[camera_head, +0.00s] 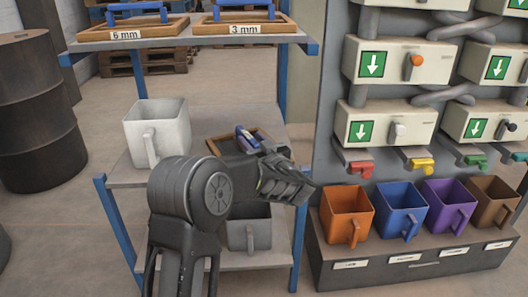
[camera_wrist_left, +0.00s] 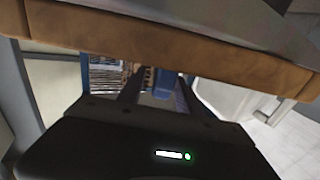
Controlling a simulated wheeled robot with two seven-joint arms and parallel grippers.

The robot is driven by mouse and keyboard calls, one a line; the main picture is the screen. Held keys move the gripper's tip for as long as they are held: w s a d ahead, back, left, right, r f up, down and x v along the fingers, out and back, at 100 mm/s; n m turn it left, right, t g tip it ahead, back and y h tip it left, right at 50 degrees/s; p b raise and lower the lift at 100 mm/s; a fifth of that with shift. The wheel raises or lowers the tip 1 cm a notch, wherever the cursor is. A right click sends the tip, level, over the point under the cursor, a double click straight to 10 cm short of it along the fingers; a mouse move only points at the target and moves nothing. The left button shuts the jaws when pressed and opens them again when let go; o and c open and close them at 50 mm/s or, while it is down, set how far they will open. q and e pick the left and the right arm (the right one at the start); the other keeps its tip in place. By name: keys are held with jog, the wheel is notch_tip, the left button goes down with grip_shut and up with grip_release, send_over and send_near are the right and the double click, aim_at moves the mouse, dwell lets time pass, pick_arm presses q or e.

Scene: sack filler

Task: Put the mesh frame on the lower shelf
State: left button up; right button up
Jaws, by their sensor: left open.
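The mesh frame (camera_head: 215,146) has a brown wooden rim and a blue handle (camera_head: 244,136). It lies on the middle shelf in the head view, its near part hidden behind my left gripper (camera_head: 262,152). In the left wrist view its wooden rim (camera_wrist_left: 165,45) crosses the top, close to the camera. My left gripper (camera_wrist_left: 155,88) is open, and something blue shows between its fingers. I cannot tell whether they touch it. The lower shelf (camera_head: 270,259) holds a grey jug (camera_head: 250,232), partly covered by my arm. My right gripper is not in view.
A white jug (camera_head: 156,130) stands left on the middle shelf (camera_head: 125,180). Two framed meshes, labelled 6 mm (camera_head: 132,30) and 3 mm (camera_head: 250,25), lie on the top shelf. A dispenser with coloured jugs (camera_head: 346,212) stands right. A dark barrel (camera_head: 35,110) stands left.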

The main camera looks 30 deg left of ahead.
pick_arm(q)
jog(key=p+v, duration=0.1)
jog(key=v, duration=0.7)
jog(key=shift+d, duration=0.3)
jog(key=shift+v, duration=0.85)
jog(key=shift+s, duration=0.15)
